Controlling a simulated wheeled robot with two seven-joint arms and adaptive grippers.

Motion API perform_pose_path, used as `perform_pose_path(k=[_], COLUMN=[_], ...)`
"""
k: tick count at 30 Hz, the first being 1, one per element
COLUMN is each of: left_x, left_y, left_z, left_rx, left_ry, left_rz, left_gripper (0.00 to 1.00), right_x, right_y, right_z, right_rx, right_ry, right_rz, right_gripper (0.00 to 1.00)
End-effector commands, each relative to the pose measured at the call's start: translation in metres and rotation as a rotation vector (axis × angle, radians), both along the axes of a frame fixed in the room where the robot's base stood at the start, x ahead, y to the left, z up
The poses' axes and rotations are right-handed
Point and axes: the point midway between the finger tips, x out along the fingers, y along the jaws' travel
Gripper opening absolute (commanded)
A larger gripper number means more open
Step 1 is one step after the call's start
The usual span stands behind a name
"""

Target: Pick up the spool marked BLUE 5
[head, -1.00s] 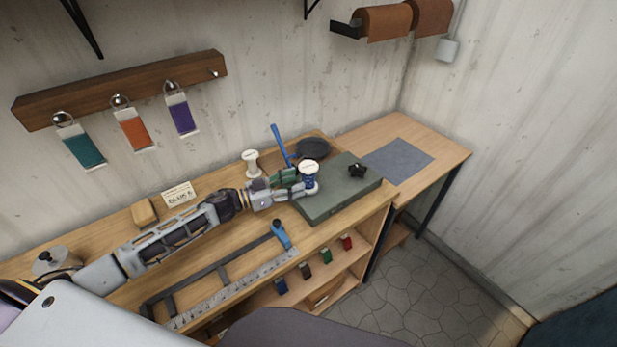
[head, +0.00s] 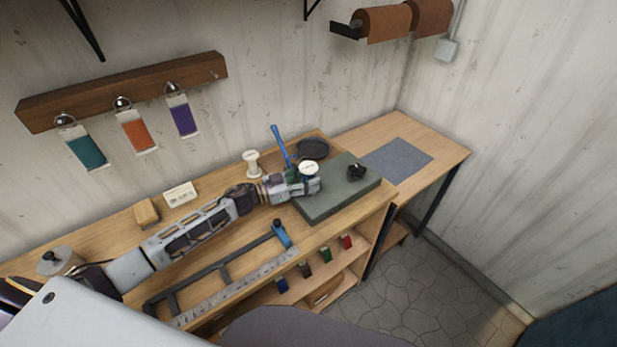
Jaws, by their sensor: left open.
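A spool with a white top (head: 308,167) stands upright by the left edge of the grey-green slab on the bench; its mark is unreadable. My left gripper (head: 311,184) is open, its fingers at this spool and covering most of its body. I cannot tell whether they touch it. Something green (head: 292,174) shows just behind the gripper, partly hidden. A pale, whitish spool (head: 251,163) stands apart to the left, near the wall. A small printed card (head: 180,194) leans at the back of the bench; its text is blurred. My right gripper is not in view.
The slab (head: 335,200) carries a black knob (head: 356,171). A blue-handled tool (head: 279,143) and a dark round dish (head: 313,149) are behind. A metal ruler (head: 240,287) lies in front. A grey mat (head: 398,159) lies clear at the right.

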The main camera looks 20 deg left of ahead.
Motion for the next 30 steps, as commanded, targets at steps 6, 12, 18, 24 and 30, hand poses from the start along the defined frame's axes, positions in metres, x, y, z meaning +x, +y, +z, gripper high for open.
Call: perform_pose_path(k=[6,12,18,24,30], left_x=[-0.0001,-0.0002,-0.0002,-0.0001,0.0000], left_y=[0.0002,0.0002,0.0002,0.0003,0.0004], left_z=[-0.0001,0.0000,0.0000,0.0001,0.0030], left_rx=[0.000,0.000,0.000,0.000,0.001], left_ry=[0.000,0.000,0.000,0.000,-0.001], left_rz=[0.000,0.000,0.000,0.000,0.000], left_gripper=[0.53,0.34,0.08,0.01,0.01], right_x=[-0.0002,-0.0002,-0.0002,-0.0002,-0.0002], right_y=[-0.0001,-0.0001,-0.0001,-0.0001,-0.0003], right_z=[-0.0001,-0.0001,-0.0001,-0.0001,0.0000], right_rx=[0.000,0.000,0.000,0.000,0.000], right_ry=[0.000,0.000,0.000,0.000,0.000], right_rz=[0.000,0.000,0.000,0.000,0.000], right_gripper=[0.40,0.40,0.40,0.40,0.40])
